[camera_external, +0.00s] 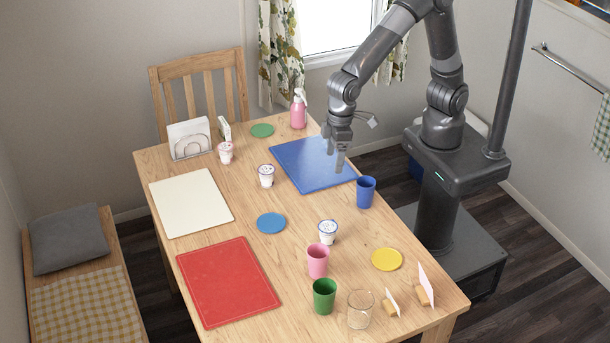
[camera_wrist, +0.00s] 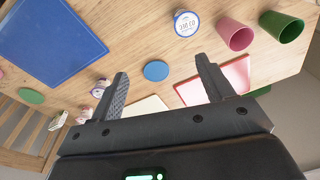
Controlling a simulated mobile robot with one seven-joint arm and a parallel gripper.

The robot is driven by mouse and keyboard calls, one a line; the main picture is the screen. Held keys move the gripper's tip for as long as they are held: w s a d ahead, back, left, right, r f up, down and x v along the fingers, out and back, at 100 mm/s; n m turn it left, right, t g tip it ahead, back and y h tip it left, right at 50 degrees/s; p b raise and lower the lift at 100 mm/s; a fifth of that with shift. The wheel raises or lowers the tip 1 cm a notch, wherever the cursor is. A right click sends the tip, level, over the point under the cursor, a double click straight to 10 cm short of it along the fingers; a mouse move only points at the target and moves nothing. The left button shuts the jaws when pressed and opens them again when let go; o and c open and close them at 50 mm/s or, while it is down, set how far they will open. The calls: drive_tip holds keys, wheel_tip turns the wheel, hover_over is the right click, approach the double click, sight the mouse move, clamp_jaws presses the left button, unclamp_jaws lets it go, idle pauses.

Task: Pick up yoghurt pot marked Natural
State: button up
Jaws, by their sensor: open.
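Three small white yoghurt pots with printed lids stand upright on the wooden table. One pot (camera_external: 328,231) is near the pink cup; it also shows in the wrist view (camera_wrist: 186,23), its lid lettering too small to read surely. A second pot (camera_external: 266,175) stands by the blue mat's left corner. A third, pinkish pot (camera_external: 226,152) is near the napkin holder. I cannot tell which is marked Natural. My gripper (camera_external: 340,162) is above the blue mat, apart from every pot. In the wrist view its fingers (camera_wrist: 163,70) are spread and empty.
Pink (camera_external: 317,260), green (camera_external: 324,296) and blue (camera_external: 366,191) cups, a clear glass (camera_external: 360,309) and card holders (camera_external: 422,290) stand on the table. Blue (camera_external: 300,165), white (camera_external: 190,204) and red (camera_external: 228,281) mats lie flat. A pink spray bottle (camera_external: 298,110) stands at the back.

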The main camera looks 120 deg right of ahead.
drive_tip(key=g, duration=0.1)
hover_over(327, 226)
drive_tip(key=shift+m, duration=0.4)
drive_tip(key=f, duration=1)
drive_tip(key=shift+s+a+f, duration=0.25)
drive_tip(key=shift+f, duration=0.1)
wheel_tip(327, 226, down, 6)
drive_tip(key=shift+w+a+r, duration=0.1)
drive_tip(key=shift+a+r, duration=0.05)
drive_tip(key=shift+r, duration=0.1)
drive_tip(key=shift+w+d+f, duration=0.1)
drive_tip(key=shift+d+f, duration=0.1)
drive_tip(key=shift+f, duration=1.35)
drive_tip(key=shift+d+f, duration=0.15)
drive_tip(key=shift+f, duration=1.35)
drive_tip(key=shift+c, duration=0.2)
drive_tip(key=c, duration=1)
drive_tip(key=shift+r, duration=0.15)
